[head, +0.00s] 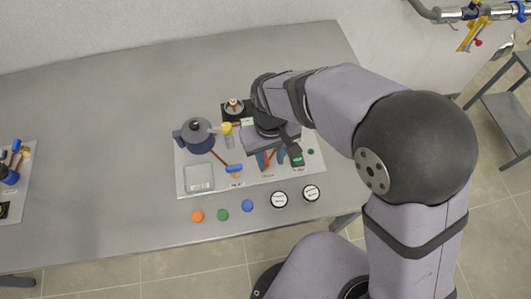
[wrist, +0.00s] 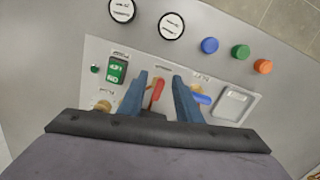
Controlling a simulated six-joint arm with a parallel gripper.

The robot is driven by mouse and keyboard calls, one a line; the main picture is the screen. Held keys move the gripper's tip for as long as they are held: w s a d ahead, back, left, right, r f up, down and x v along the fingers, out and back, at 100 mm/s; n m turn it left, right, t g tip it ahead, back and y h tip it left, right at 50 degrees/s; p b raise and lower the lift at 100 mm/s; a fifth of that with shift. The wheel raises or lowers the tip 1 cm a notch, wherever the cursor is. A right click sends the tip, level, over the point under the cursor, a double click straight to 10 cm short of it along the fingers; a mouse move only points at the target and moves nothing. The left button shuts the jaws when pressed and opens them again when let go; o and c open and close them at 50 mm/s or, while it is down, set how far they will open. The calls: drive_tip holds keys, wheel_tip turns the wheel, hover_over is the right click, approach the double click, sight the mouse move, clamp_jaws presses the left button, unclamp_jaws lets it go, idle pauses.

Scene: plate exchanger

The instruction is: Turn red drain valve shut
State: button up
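The red drain valve handle (wrist: 157,89) shows in the wrist view as a short red lever on the grey panel (wrist: 150,62). My gripper (wrist: 159,77) is open, with one blue finger on each side of the red handle. A gap shows on both sides, wider on the right. In the head view my gripper (head: 270,162) is low over the right half of the panel, and a little red (head: 267,159) shows between the fingers. The base of the red valve is hidden behind the gripper body.
A blue-handled valve (wrist: 201,98) is close beside my right finger in the wrist view. A green switch (wrist: 117,70) is left of my left finger. A dark pot-like pump (head: 198,136) and yellow knob (head: 226,127) stand on the panel. The table's left middle (head: 90,115) is clear.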

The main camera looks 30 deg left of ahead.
drive_tip(key=shift+m+y, duration=0.4)
drive_tip(key=shift+m, duration=0.1)
drive_tip(key=w+a+r, duration=0.1)
drive_tip(key=a, duration=0.1)
drive_tip(key=w+a+r, duration=0.1)
drive_tip(key=r, duration=0.1)
drive_tip(key=shift+w+a+r, duration=0.15)
drive_tip(key=shift+a+r, duration=0.1)
drive_tip(key=shift+a, duration=0.15)
drive_tip(key=shift+s+d+r+m, duration=0.1)
drive_tip(key=shift+s+d+m, duration=0.15)
drive_tip(key=shift+d+m, duration=0.25)
drive_tip(key=shift+f+p, duration=1.1)
drive_tip(key=shift+f, duration=2.6)
drive_tip(key=shift+c, duration=0.3)
clamp_jaws()
